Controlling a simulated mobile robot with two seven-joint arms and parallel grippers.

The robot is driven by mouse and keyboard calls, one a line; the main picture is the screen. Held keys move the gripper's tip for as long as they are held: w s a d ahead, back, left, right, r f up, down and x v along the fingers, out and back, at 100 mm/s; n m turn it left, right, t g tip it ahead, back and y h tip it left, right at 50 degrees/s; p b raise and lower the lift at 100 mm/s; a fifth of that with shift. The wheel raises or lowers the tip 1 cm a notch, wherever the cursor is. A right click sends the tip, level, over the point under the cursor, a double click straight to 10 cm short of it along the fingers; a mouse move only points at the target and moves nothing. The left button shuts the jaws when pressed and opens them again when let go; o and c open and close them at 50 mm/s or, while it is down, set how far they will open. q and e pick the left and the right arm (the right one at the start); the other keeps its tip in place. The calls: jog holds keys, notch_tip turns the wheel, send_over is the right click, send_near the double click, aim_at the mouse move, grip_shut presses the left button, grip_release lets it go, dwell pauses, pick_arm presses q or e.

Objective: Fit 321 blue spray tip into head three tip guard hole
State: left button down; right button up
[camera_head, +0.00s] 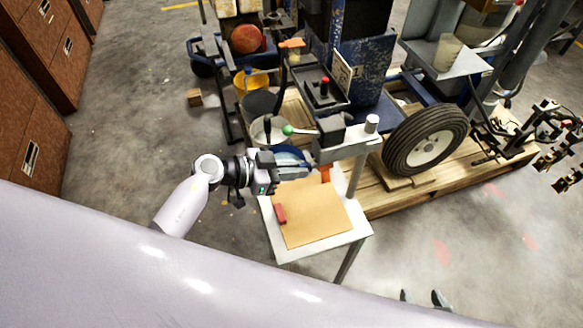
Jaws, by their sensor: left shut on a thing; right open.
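My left gripper (295,168) reaches in from the left above a small white table (289,253) with a tan mat (312,227). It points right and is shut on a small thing. I cannot make out that thing's colour or shape, so I cannot confirm that it is the blue spray tip. An orange part (325,174) hangs below a grey clamp-like fixture (335,146) just right of the gripper. I cannot see a hole in it or any head number. My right gripper (423,297) shows only as two dark, separated fingertips at the bottom edge; it is open.
A red block (280,213) lies on the mat's left part. A post with a white cap (371,123) stands at the table's right. Behind are buckets, a green-knobbed lever (288,130) and a wheel (425,140) on a wooden pallet. Most of the mat is clear.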

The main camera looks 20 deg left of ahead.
pick_arm(q)
jog(key=shift+w+d, duration=0.4)
jog(key=shift+d, duration=0.25)
jog(key=c, duration=0.8)
grip_release()
jog(key=p+v, duration=0.1)
jog(key=v, duration=0.6)
dwell(0.7)
